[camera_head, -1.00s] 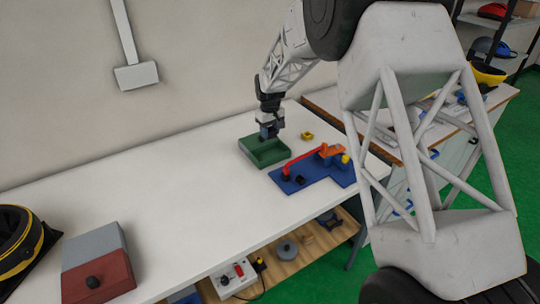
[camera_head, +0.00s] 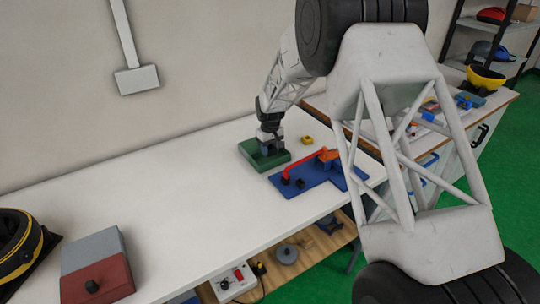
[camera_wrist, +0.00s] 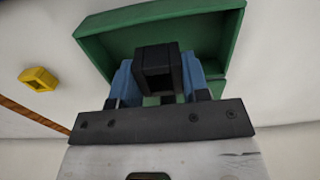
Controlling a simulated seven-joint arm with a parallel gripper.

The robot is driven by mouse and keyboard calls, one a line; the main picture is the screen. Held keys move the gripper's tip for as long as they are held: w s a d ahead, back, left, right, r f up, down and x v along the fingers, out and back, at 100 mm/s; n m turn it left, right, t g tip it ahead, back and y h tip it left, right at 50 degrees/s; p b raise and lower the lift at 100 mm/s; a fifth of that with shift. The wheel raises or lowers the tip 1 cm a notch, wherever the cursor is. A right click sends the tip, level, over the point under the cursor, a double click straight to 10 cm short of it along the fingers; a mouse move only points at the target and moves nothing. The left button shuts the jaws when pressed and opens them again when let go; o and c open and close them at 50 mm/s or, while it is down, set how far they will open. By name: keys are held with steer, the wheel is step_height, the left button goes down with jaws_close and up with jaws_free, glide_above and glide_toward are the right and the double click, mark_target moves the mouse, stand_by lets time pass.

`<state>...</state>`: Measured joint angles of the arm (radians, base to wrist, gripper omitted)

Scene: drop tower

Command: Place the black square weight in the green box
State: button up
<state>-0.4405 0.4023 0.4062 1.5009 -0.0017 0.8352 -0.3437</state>
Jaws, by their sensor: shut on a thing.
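The black square weight (camera_wrist: 158,70) is between the blue fingers of my gripper (camera_wrist: 160,80) in the wrist view, and the gripper is shut on it. The green box (camera_wrist: 105,48) lies beyond and around the weight in that view. In the head view, my gripper (camera_head: 268,146) is low over the green box (camera_head: 283,159), inside its outline. The weight is hard to make out there. I cannot tell whether the weight touches the box floor.
A blue board (camera_head: 325,180) with a red bar (camera_head: 305,165) and an orange part lies right of the box. A small yellow block (camera_head: 308,140) lies behind the board; it also shows in the wrist view (camera_wrist: 38,79).

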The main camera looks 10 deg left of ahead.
mark_target(270, 160)
steer(key=shift+f, duration=1.6)
steer(key=shift+f, duration=0.15)
steer(key=o, duration=1.2)
step_height(270, 160, up, 12)
steer(key=shift+r, duration=0.15)
